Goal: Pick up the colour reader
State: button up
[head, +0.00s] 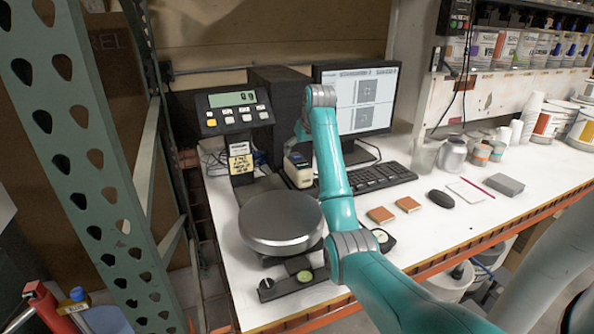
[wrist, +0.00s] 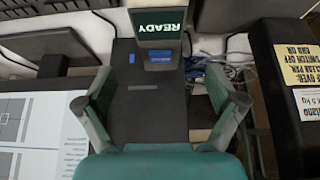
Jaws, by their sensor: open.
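The colour reader (head: 298,168) stands on the white bench in the head view, between the scale and the monitor. I see no clear contact, and the distance in depth is hard to judge. In the head view my arm reaches over the bench and partly hides the area around the reader.
The scale's round pan (head: 281,222) stands in front of the reader, and its display (head: 238,106) is to the left. The monitor (head: 368,92) and keyboard (head: 366,178) are to the right. A black mouse (head: 441,198) and two brown blocks lie farther right. A green rack post stands at left.

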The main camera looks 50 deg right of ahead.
aim_at(298, 160)
jog(key=shift+x, duration=3.4)
jog(key=shift+s+a+f, duration=0.1)
jog(key=c, duration=1.6)
grip_shut()
jog(key=shift+r, duration=0.2)
